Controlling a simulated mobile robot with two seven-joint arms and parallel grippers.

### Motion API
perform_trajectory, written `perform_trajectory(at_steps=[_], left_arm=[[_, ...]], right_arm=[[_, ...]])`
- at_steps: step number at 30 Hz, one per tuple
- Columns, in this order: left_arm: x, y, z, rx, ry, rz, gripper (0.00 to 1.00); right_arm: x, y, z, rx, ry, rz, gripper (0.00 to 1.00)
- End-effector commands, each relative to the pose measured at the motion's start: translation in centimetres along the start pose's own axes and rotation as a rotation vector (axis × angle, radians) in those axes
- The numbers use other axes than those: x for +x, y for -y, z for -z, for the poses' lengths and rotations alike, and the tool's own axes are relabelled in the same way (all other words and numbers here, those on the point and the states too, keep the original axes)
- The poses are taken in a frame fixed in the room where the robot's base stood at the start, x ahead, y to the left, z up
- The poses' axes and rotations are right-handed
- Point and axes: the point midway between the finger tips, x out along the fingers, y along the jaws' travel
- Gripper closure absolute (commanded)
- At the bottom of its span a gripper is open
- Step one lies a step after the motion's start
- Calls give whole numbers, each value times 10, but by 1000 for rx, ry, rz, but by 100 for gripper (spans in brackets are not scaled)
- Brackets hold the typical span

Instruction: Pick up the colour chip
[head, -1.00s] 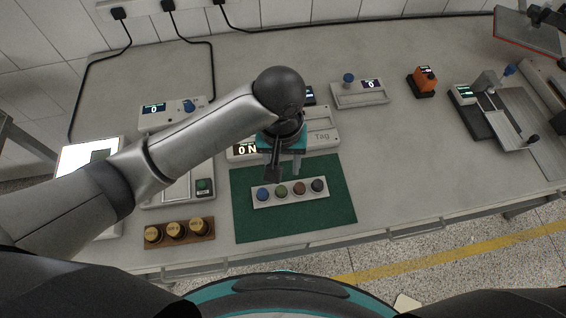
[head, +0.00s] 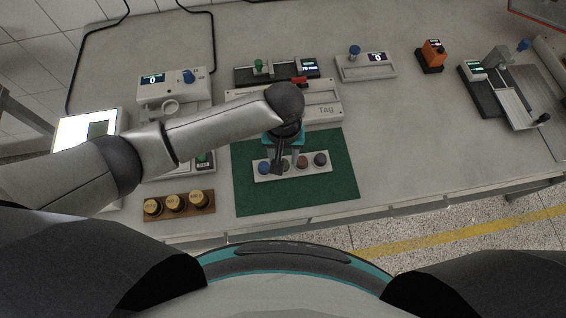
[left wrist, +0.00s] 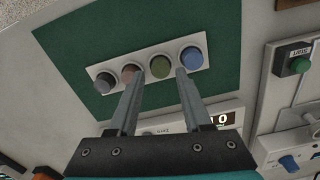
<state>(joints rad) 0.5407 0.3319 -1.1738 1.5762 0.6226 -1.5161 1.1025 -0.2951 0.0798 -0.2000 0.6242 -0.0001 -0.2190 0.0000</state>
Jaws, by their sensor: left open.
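The fingers hold nothing. My right gripper is out of view.
A wooden block with several gold weights (head: 175,207) lies left of the mat. A "Tag" device (head: 325,112) stands behind it. An orange device (head: 432,55) and a metal slide fixture (head: 515,95) are to the right. The table right of the mat is clear.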

Motion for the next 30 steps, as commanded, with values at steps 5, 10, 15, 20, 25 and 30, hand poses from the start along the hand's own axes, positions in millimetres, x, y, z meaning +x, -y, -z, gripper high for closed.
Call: perform_trajectory(at_steps=[5, 10, 15, 20, 25, 30], left_arm=[[26, 1, 2, 1, 1, 2, 51], [34, 1, 2, 2, 0, 1, 51], [34, 1, 2, 2, 0, 0, 51], [34, 1, 2, 2, 0, 0, 66], [34, 1, 2, 1, 0, 0, 86], [34, 1, 2, 1, 0, 1, 100]], right_arm=[[6, 0, -2, 0, 1, 0, 35], [8, 1, -4, 0, 5, 1, 35], [7, 1, -6, 0, 9, 1, 35], [7, 1, -7, 0, 11, 1, 35], [7, 1, -8, 0, 12, 1, 35], [7, 1, -8, 0, 12, 1, 35]])
